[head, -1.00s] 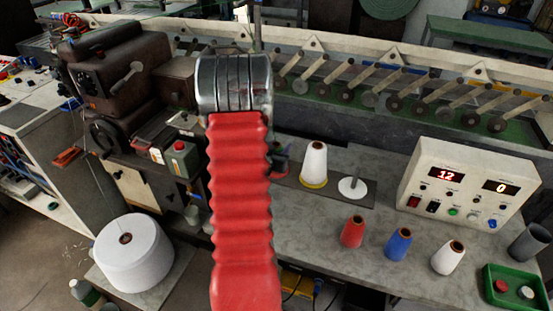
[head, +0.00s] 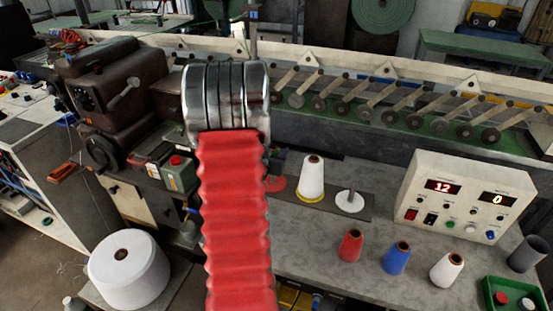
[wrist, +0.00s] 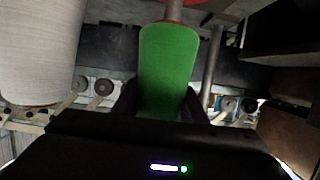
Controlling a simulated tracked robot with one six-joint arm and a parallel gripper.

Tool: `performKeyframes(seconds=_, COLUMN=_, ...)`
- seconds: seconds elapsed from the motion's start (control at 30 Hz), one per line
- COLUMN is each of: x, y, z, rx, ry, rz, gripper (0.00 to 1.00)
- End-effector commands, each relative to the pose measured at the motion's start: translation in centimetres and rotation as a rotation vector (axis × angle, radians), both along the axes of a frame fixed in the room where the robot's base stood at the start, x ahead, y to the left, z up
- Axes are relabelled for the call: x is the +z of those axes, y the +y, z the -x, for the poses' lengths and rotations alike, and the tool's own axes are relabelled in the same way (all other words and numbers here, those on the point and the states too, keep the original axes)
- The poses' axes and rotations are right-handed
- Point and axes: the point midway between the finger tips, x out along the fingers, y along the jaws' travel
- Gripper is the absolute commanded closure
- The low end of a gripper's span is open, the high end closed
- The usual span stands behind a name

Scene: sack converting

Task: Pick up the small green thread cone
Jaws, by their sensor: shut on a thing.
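In the head view my red bellows-covered arm hides the gripper and the green cone.
On the bench stand a white cone on a yellow base (head: 311,178), an empty spindle on a white disc (head: 349,201), and red (head: 350,245), blue (head: 397,258) and white (head: 446,269) cones. A control box (head: 467,196) and green tray (head: 512,294) are at right. A large white spool (head: 128,270) is lower left.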

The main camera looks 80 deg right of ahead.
Motion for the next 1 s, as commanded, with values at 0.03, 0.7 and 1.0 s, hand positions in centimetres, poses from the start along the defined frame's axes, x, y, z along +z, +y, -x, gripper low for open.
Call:
performKeyframes(seconds=0.03, x=1.2, y=0.0, z=0.0, rx=0.0, ry=-0.002, rz=0.006, gripper=0.89)
performKeyframes(seconds=0.7, x=12.6, y=0.0, z=0.0, rx=-0.001, ry=-0.002, rz=0.004, gripper=0.89)
performKeyframes(seconds=1.0, x=13.4, y=0.0, z=0.0, rx=0.0, ry=0.0, rz=0.001, gripper=0.89)
